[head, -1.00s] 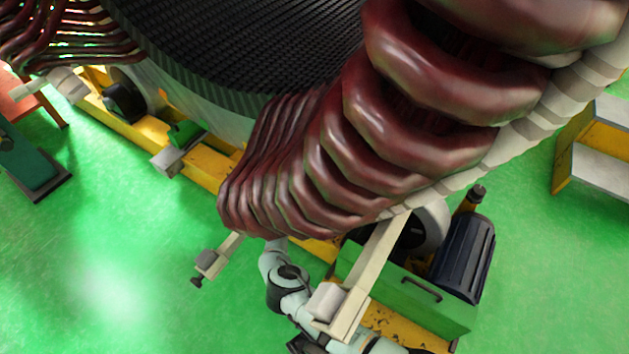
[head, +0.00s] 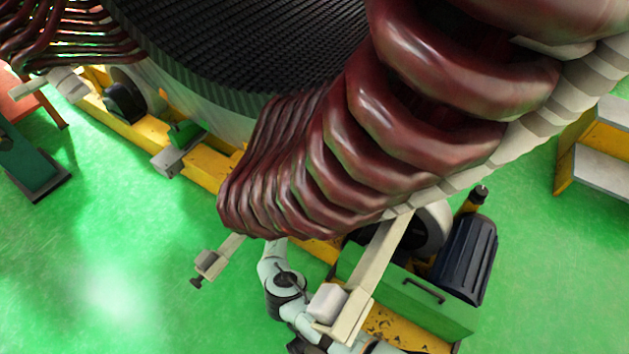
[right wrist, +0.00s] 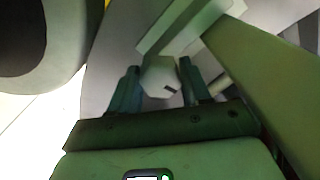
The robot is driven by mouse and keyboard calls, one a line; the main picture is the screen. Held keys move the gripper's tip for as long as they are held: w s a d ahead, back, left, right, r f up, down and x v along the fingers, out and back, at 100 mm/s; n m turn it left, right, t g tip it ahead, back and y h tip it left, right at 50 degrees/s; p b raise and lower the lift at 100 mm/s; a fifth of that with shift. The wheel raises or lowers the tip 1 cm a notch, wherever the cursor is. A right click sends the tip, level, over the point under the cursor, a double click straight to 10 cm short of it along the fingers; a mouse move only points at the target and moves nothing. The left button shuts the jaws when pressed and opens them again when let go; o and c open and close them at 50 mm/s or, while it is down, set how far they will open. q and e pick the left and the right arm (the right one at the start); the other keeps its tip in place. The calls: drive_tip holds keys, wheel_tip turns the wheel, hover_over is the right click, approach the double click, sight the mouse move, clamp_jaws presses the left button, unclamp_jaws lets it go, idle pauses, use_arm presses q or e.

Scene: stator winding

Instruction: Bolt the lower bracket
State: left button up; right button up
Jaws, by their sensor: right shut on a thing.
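In the right wrist view my right gripper (right wrist: 158,80) is shut on a pale, hexagonal bolt head (right wrist: 160,74), with a finger on each side of it. A pale bracket piece (right wrist: 188,24) lies just beyond the bolt head; I cannot tell whether they touch. In the head view my right arm reaches up under the dark red coils (head: 290,190), which hide its gripper. One beige bracket arm (head: 212,262) with a dark screw end sticks out left of my arm. Another beige bracket arm (head: 366,280) stands to its right. My left gripper is not in view.
A green box with a handle (head: 410,290) and a dark motor (head: 466,258) stand on the yellow base frame right of my arm. A green-grey bar (right wrist: 258,70) runs close along the gripper's right side. Green floor (head: 120,270) is free at the left.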

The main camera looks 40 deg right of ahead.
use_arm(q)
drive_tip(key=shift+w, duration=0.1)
use_arm(e)
drive_tip(key=shift+d+r+m, duration=0.1)
drive_tip(key=shift+m, duration=0.2)
drive_tip(key=o, duration=1.1)
drive_tip(key=shift+c, duration=0.2)
use_arm(q)
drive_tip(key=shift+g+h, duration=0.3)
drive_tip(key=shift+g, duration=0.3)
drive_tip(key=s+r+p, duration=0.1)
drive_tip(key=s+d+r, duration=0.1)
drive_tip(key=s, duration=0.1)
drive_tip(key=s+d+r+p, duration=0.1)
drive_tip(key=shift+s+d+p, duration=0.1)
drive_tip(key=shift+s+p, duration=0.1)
drive_tip(key=shift+p, duration=0.15)
use_arm(e)
drive_tip(key=v, duration=1.3)
drive_tip(key=shift+a, duration=0.2)
